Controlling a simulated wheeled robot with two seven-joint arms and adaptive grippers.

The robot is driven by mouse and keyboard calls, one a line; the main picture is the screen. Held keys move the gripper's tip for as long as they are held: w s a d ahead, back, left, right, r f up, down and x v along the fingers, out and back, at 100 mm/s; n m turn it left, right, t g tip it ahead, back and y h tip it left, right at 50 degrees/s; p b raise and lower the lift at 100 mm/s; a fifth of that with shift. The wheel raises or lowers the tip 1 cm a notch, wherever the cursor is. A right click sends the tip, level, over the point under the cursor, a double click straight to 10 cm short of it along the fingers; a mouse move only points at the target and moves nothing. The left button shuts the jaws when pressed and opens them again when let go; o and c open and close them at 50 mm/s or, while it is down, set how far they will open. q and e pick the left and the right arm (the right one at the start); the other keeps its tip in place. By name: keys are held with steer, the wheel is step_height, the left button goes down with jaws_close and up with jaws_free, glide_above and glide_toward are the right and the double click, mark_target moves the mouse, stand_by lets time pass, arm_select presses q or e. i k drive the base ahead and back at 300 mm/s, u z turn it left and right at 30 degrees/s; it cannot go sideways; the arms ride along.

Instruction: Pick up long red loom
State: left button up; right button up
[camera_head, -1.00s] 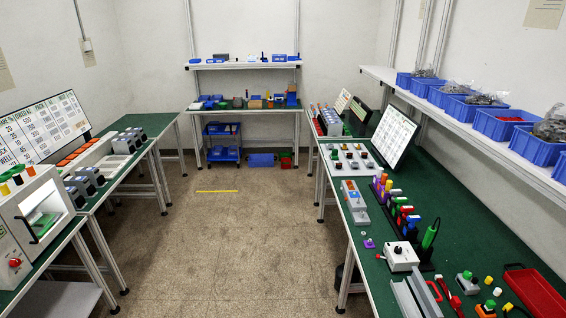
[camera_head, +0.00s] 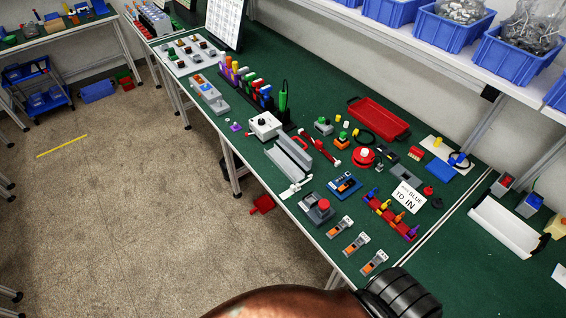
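A slim red piece (camera_head: 332,158) lies on the green bench top, right of the grey metal channel. It may be the long red loom, but it is too small to tell for sure. A second thin red strip (camera_head: 305,135) lies just behind it, and I cannot tell whether the two are joined. Neither gripper shows. A copper-brown and black part of my own body is at the bottom edge, well short of the red pieces.
Around the red pieces are a white control box (camera_head: 264,126), a grey channel (camera_head: 288,158), a red round device (camera_head: 362,157) and a red tray (camera_head: 378,118). Blue bins (camera_head: 452,30) line the shelf above.

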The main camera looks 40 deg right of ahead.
mark_target(317, 144)
steer(key=u, duration=0.05)
steer(key=k, duration=0.15)
steer(key=z, duration=1.5)
